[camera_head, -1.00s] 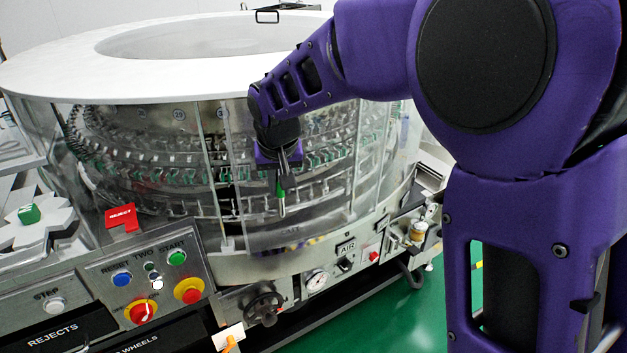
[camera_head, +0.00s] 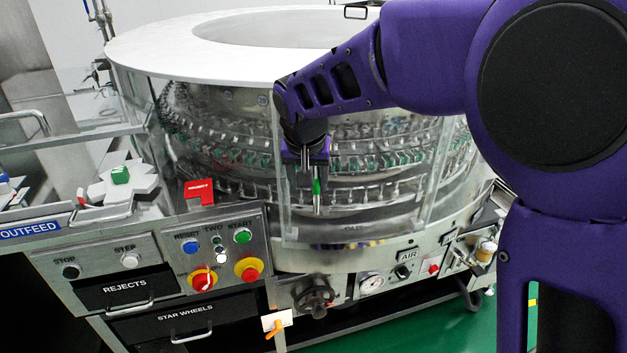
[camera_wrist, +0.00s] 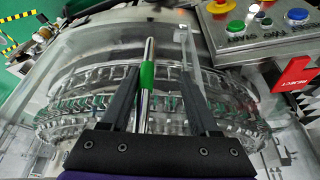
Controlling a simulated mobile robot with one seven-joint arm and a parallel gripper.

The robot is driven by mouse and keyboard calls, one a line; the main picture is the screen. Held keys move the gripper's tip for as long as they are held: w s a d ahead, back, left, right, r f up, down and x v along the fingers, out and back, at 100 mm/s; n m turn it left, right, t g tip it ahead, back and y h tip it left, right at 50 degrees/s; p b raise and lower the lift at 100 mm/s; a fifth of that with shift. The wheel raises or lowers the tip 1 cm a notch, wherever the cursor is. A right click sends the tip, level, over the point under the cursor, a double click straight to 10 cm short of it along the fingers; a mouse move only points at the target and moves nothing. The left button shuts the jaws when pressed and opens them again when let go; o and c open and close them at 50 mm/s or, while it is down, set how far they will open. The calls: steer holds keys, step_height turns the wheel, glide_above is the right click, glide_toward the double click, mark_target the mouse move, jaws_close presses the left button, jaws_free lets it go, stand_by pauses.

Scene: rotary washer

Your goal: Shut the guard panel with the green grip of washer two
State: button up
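The clear guard panel (camera_head: 385,222) is on the front of the round washer (camera_head: 215,51). Its upright bar handle carries a green grip (camera_head: 317,187). My gripper (camera_head: 312,180) is at this handle. In the wrist view the green grip (camera_wrist: 147,75) lies between the two fingers of my gripper (camera_wrist: 157,52), closer to the left finger. The fingers stand apart, with a visible gap on the right of the bar. The panel's left edge is close to an upright of the housing; I cannot tell whether a gap is left there.
A control panel (camera_head: 255,222) with buttons and red knobs stands left of the guard panel, with a red REJECT flag (camera_head: 199,192) above. A handwheel (camera_head: 316,297) and gauge (camera_head: 371,284) sit below. Green floor (camera_head: 450,330) is free at the lower right.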

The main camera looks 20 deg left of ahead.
steer(key=shift+d, duration=0.1)
stand_by(0.7)
steer(key=p+v, duration=0.2)
steer(key=v, duration=1.5)
steer(key=shift+r+p, duration=0.2)
steer(key=shift+p, duration=0.1)
